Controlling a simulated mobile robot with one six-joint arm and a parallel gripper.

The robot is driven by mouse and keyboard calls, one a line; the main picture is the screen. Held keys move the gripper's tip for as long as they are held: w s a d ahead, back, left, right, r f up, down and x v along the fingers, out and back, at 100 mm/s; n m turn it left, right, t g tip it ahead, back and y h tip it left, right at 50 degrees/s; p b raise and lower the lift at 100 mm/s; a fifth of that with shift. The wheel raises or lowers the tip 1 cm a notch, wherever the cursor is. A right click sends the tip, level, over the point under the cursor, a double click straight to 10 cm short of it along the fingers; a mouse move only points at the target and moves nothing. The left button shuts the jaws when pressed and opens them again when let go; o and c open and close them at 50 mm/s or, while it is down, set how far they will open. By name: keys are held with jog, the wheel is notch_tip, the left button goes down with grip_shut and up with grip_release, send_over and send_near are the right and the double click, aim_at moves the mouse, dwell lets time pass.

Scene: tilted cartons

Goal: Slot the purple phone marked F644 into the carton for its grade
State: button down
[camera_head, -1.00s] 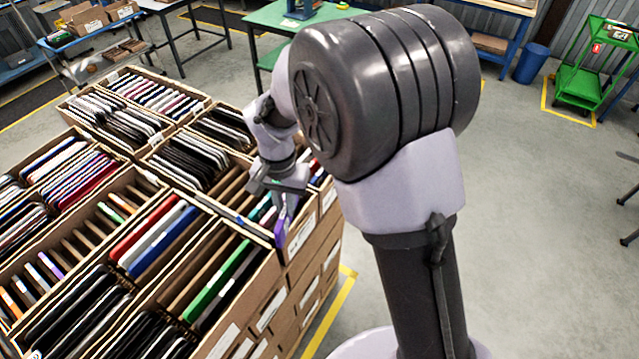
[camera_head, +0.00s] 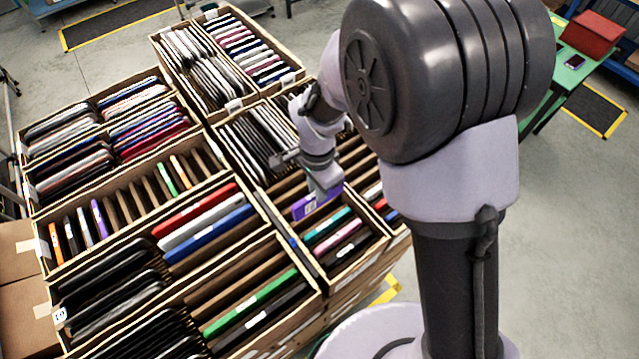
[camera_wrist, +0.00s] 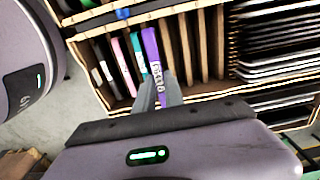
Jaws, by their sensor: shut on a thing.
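My gripper (camera_head: 324,188) is shut on the purple phone (camera_head: 304,206), which has a white label. In the wrist view the fingertips (camera_wrist: 160,92) pinch the labelled end of the purple phone (camera_wrist: 150,48); the label's full text is too small to read surely. The phone is over a brown slotted carton (camera_head: 357,262), beside a teal phone (camera_head: 328,226) and a pink phone (camera_head: 338,241). Bare brown dividers (camera_wrist: 188,50) stand on its other side. I cannot tell how deep the phone sits between the dividers. My arm hides part of this carton.
Other tilted cartons stand close around: one with red, white and blue phones (camera_head: 205,225), one with a green phone (camera_head: 248,302), one with grey devices (camera_head: 255,145). A green table (camera_head: 572,75) with a red box (camera_head: 592,34) is at the upper right. Floor is clear behind my arm.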

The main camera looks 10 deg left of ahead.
notch_tip(320, 180, down, 3)
jog(key=shift+w+b, duration=0.15)
jog(key=shift+b, duration=0.55)
notch_tip(320, 180, down, 7)
jog(key=b, duration=0.6)
jog(key=shift+f, duration=0.15)
jog(key=shift+f+b, duration=0.25)
jog(key=shift+b, duration=0.1)
jog(key=c, duration=1.3)
grip_release()
jog(key=shift+c, duration=0.2)
notch_tip(320, 180, up, 18)
jog(key=shift+f+p, duration=0.25)
jog(key=shift+p, duration=0.7)
